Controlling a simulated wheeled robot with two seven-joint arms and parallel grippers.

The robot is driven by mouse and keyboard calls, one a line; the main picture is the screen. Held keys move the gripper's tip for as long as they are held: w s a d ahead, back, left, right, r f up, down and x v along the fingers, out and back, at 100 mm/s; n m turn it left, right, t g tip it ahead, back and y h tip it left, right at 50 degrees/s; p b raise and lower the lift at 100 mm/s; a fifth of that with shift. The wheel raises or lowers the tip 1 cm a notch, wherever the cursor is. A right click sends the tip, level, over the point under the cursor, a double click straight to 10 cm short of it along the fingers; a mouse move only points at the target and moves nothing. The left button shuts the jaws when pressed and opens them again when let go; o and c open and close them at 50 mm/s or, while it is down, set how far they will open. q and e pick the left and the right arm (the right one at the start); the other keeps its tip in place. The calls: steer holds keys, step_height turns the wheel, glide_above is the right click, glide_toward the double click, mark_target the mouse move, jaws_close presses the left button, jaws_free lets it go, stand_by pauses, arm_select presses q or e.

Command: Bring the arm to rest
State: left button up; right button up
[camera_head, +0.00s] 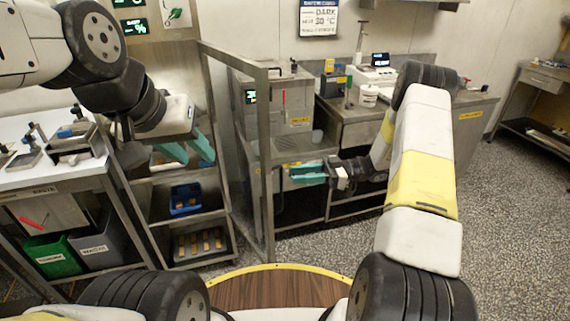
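My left arm comes in from the upper left. Its gripper (195,160) has two teal fingers spread apart, with nothing visible between them, in front of the shelf rack at left centre. My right arm, white and yellow, rises from the lower right and bends back toward the middle. Its gripper (296,172) points left, with its teal fingers close together in front of the steel cabinet and bench. I cannot tell whether a gap remains between those fingers. No held object shows at either gripper.
A steel frame post (264,160) stands between the two grippers. The rack holds a blue bin (185,198) and a tray of bars (199,243). A white-topped table (50,178) stands at left. A bench (345,112) carries a scale (372,77) and white tub (369,96). Floor at right is clear.

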steer(key=shift+w+d, duration=0.1)
steer(key=shift+d, duration=1.05)
